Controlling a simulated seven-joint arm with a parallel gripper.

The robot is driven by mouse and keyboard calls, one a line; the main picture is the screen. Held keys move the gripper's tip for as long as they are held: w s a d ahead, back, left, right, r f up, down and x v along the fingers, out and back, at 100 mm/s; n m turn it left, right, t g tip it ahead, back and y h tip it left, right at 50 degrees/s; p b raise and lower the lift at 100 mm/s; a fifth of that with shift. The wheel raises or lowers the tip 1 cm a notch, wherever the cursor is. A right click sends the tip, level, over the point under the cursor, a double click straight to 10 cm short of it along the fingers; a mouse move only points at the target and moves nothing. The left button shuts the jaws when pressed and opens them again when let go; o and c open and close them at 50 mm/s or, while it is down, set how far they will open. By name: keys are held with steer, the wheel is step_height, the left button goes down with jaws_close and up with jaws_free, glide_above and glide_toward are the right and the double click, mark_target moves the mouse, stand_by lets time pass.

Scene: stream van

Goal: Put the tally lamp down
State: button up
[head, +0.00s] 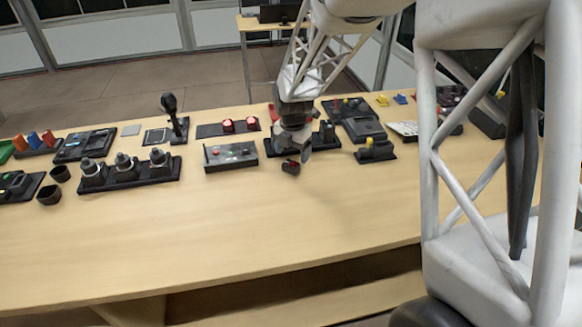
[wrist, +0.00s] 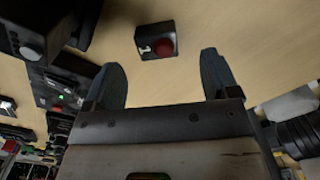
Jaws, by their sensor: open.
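A small black block with a round red lens and a pale mark, seemingly the tally lamp (wrist: 155,42), shows in the wrist view. It is on the bare wood just beyond my fingertips, between their lines and touching neither. In the head view the lamp (head: 290,167) is a small dark and red block on the table, below my gripper (head: 297,150). In the wrist view my gripper (wrist: 163,68) is open, with nothing between its two dark fingers. Two more red lamps (head: 240,126) sit on a dark base farther back in the head view.
A grey box (head: 230,156) with buttons stands left of my gripper, and a dark base with a yellow part (head: 376,150) stands to its right. Three knobbed units (head: 128,170) and two dark cups (head: 55,183) are farther left. The table's front (head: 260,225) is clear.

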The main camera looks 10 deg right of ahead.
mark_target(292, 161)
steer(key=shift+w+a+f, duration=0.1)
steer(key=shift+w+f, duration=0.05)
steer(key=shift+f, duration=2.5)
steer(key=c, duration=1.1)
steer(key=shift+r, duration=0.15)
